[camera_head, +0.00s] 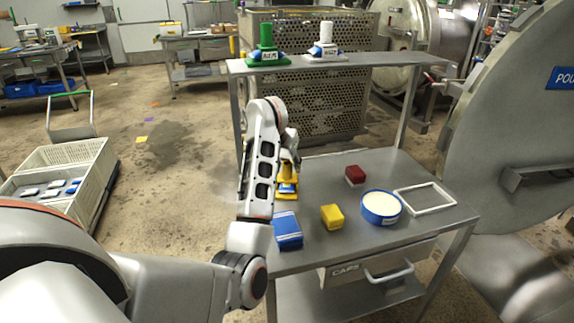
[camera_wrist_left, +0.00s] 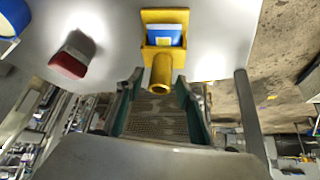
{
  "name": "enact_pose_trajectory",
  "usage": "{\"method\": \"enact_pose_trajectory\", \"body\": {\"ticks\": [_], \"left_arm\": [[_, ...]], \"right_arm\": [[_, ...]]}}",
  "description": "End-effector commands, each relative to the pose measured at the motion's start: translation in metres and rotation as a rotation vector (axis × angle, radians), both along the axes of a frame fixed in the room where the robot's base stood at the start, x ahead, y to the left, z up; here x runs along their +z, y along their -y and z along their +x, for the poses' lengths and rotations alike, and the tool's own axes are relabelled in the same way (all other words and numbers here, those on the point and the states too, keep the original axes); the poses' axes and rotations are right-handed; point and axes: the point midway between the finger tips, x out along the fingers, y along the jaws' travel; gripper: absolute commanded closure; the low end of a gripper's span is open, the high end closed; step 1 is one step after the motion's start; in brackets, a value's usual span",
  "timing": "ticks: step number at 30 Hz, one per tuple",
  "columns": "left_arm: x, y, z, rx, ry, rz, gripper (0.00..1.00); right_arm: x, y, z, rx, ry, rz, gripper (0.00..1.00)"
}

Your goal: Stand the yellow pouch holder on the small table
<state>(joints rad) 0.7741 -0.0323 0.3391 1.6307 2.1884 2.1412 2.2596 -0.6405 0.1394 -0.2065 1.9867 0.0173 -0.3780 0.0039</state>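The yellow pouch holder (camera_head: 287,189) stands upright on the grey metal table (camera_head: 330,245) near its left edge, with a blue-and-white pouch in it. In the left wrist view, the holder (camera_wrist_left: 150,18) shows its base, the pouch (camera_wrist_left: 164,36) and its round post (camera_wrist_left: 161,70). My left gripper (camera_head: 290,155) is at the holder's post, partly hidden by my arm in the head view. In the left wrist view, its green-padded fingers (camera_wrist_left: 159,82) are apart, one on each side of the post, with visible gaps. My right gripper is not in view.
A blue box (camera_head: 287,232), yellow block (camera_head: 332,217), red block (camera_head: 355,174), blue-rimmed round tub (camera_head: 381,208) and white frame (camera_head: 425,199) lie on the table. Green (camera_head: 267,45) and white (camera_head: 326,42) holders stand on the raised shelf (camera_head: 385,60). A large round door (camera_head: 520,130) is at right.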

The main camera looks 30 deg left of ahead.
Motion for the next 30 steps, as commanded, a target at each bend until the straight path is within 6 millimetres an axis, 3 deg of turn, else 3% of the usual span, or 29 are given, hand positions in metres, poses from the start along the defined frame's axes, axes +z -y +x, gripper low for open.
{"method": "enact_pose_trajectory", "body": {"ticks": [15,30], "left_arm": [[0.061,0.009,-0.035,0.001,0.002,0.000,0.63],[0.066,0.010,-0.040,0.000,0.000,0.000,0.63]], "right_arm": [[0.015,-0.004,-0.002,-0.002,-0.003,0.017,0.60],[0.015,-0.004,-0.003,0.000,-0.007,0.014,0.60]]}}
